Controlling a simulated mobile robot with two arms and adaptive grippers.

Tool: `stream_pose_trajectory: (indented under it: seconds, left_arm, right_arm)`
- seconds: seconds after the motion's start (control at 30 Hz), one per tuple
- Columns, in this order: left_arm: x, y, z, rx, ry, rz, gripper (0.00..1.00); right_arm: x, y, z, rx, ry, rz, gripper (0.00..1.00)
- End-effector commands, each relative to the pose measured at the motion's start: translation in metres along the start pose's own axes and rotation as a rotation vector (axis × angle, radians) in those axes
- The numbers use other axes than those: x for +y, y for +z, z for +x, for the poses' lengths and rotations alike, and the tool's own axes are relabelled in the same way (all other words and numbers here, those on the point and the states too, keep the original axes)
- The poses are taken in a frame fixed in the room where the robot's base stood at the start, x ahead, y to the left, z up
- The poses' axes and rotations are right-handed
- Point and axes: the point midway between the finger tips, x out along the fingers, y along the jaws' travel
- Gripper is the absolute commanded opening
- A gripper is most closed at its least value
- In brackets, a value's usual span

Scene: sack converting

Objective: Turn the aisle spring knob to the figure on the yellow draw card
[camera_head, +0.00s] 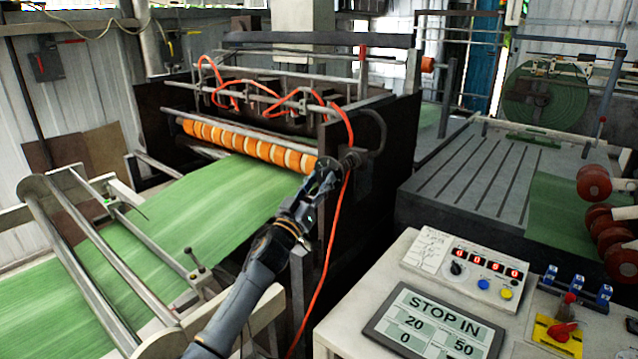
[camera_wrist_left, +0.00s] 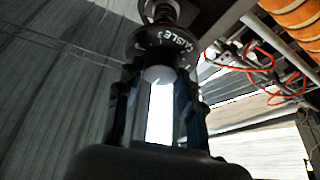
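In the head view the knob's mount (camera_head: 353,158) is on the dark machine's near corner. My left gripper (camera_head: 326,176) reaches up to it; in the left wrist view its fingers (camera_wrist_left: 159,88) stand on either side of the knob. Whether they touch it is hard to see. The figure the knob is set to is not readable. I cannot make out a yellow draw card. My right gripper is not in view.
A control desk has a panel with red digits (camera_head: 486,263) and a "STOP IN" display (camera_head: 434,322). A red lever (camera_head: 563,330) sits on a yellow plate. A green web (camera_head: 185,205) runs under orange rollers (camera_head: 245,147). A red hose (camera_head: 333,235) hangs beside my left arm.

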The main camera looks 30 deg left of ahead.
Motion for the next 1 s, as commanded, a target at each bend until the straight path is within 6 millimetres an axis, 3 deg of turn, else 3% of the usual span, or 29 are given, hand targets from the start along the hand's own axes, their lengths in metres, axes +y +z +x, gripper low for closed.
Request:
stream_pose_trajectory:
  seconds: [0.47, 1.0]
  left_arm:
    - [-0.002, 0.001, 0.0, 0.005, 0.042, 0.1, 0.06]
    - [-0.005, 0.001, 0.0, 0.028, 0.23, 0.542, 0.06]
  right_arm:
    - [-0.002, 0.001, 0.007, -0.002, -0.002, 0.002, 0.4]
    - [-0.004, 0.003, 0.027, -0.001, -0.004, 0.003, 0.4]
